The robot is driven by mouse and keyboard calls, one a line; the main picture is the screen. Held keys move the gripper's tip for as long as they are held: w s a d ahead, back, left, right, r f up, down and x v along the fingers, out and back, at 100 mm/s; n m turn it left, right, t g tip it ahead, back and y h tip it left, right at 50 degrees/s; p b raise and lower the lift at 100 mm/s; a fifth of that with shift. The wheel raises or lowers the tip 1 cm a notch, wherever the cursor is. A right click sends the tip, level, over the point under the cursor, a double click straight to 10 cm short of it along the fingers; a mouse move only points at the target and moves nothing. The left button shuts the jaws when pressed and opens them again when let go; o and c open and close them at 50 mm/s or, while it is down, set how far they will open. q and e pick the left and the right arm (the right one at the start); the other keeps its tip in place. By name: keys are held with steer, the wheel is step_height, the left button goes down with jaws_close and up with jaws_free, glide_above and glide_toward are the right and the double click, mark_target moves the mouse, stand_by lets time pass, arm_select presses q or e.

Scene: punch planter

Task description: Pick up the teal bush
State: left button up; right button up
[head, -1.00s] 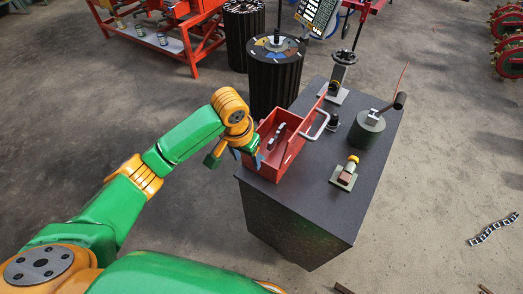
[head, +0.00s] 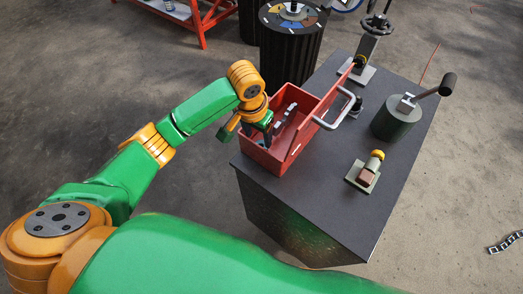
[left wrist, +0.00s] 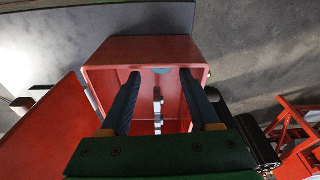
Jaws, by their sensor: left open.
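The small teal bush (left wrist: 161,71) shows in the left wrist view, at the far inner end of the red toolbox (left wrist: 140,47), and is partly cut off from sight. In the head view my left gripper (head: 266,132) reaches into the near-left end of the open red toolbox (head: 262,158), and I cannot make out the bush there. In the left wrist view the two dark fingers of my left gripper (left wrist: 161,78) are apart, with the bush beyond and between their tips and nothing held. My right gripper is not in view.
A grey wrench-like tool (left wrist: 158,108) lies in the toolbox. The raised red lid with a grey handle (head: 338,112) stands on its right side. A small block fixture (head: 366,172), a lever press (head: 398,118) and a handwheel device (head: 370,45) stand on the dark bench (head: 310,205).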

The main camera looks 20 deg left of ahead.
mark_target(261, 144)
arm_select(q)
steer(key=f, duration=0.2)
steer(key=w+f, duration=0.1)
steer(key=f, duration=0.3)
steer(key=shift+w+d+f, duration=0.1)
steer(key=shift+w+f, duration=0.2)
jaws_close()
